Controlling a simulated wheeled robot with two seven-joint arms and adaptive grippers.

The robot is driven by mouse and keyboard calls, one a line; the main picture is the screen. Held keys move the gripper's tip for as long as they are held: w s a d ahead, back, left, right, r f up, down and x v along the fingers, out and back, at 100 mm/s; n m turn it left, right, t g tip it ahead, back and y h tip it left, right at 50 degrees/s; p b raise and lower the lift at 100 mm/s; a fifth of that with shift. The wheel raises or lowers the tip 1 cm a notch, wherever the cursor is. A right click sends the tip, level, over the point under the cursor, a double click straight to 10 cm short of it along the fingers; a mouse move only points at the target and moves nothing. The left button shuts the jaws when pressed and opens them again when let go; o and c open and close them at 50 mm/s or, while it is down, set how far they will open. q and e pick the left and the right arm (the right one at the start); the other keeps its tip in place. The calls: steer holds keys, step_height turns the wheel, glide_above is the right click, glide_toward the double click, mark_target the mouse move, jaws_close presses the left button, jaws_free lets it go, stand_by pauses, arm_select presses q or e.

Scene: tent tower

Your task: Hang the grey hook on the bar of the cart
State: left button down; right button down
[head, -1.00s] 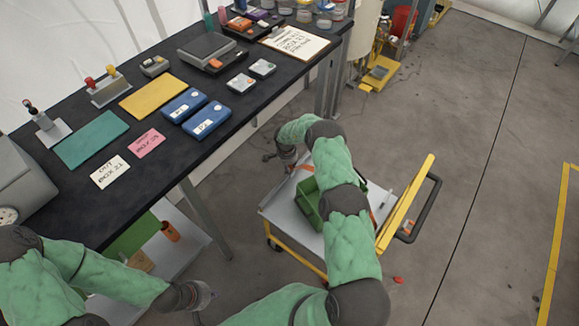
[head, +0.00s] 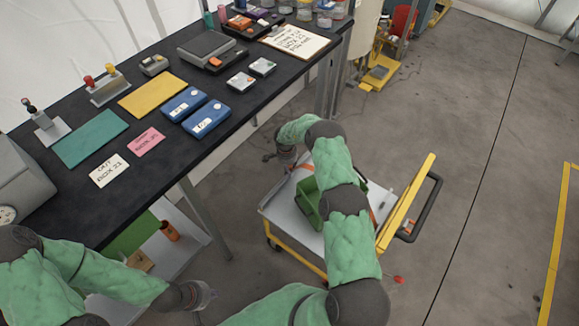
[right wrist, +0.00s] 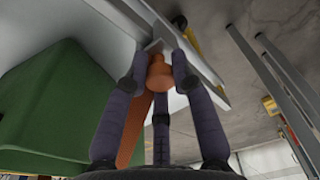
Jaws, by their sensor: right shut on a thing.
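The cart (head: 280,215) has a grey top, yellow edges and a dark bar handle (head: 430,205) at its right end. My right gripper (head: 270,157) is low at the cart's far left corner, small and partly hidden by my arm. In the right wrist view its fingers (right wrist: 160,70) close around an orange-brown piece (right wrist: 159,76), close to the pale cart edge (right wrist: 205,70). A small grey angular part shows just beyond that piece; I cannot tell whether it is the grey hook. My left gripper (head: 205,295) hangs beside the bench, its fingers unclear.
A green bin (head: 308,203) stands on the cart; it also shows in the right wrist view (right wrist: 55,100). The black bench (head: 110,205) with cards and boxes fills the left. A red item (head: 398,280) lies on the floor.

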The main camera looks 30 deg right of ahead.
steer(key=shift+f+b, duration=0.3)
steer(key=shift+f, duration=0.05)
steer(key=c, duration=1)
jaws_free()
steer(key=shift+o, duration=0.2)
steer(key=shift+r, duration=0.1)
step_height(320, 180, up, 12)
steer(key=a, duration=0.1)
steer(key=shift+s+a, duration=0.2)
steer(key=shift+a, duration=0.05)
